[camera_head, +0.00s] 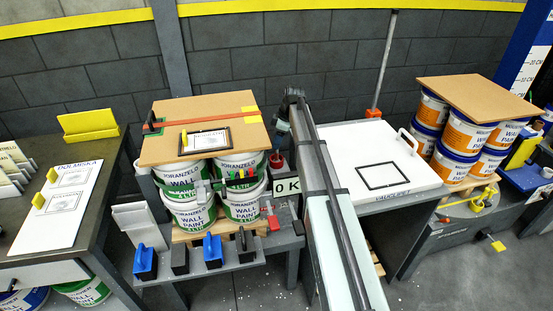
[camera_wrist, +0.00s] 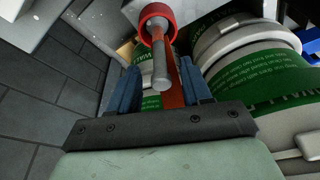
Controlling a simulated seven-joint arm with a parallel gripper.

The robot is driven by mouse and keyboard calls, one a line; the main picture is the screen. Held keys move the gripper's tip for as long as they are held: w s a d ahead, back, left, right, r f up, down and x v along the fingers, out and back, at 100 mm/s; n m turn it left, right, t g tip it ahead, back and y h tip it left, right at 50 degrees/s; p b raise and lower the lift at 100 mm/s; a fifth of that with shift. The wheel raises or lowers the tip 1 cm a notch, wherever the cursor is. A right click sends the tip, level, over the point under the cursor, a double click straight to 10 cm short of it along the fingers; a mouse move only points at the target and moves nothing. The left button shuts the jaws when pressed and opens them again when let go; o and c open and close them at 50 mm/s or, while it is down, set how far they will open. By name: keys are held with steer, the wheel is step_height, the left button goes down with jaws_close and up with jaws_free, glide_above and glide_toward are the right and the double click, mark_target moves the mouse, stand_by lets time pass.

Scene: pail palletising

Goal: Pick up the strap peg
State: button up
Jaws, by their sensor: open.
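The strap peg (camera_wrist: 160,62) appears to be the grey rod with a red ring-shaped head in the wrist view. Its grey end lies between the two blue fingers of my gripper (camera_wrist: 161,82), with gaps on both sides. My gripper is open and holds nothing. A red strap (camera_wrist: 175,92) runs behind the rod, beside the green-and-white pails. In the head view a small red part (camera_head: 277,160) shows at the right side of the pail stack, just below my wrist; my fingers are hard to make out there.
Green-labelled pails (camera_wrist: 262,80) stand close on the right in the wrist view. A brown board (camera_head: 165,150) covers them in the head view. An OK sign (camera_head: 287,187) and a white-topped table (camera_head: 345,145) are nearby. Orange-labelled pails (camera_head: 466,135) stand farther right.

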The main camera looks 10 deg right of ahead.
glide_above(275, 161)
steer(key=shift+w+d+f, duration=0.1)
steer(key=shift+f, duration=1.2)
steer(key=shift+w+f, duration=0.1)
steer(key=shift+f, duration=1.15)
jaws_close()
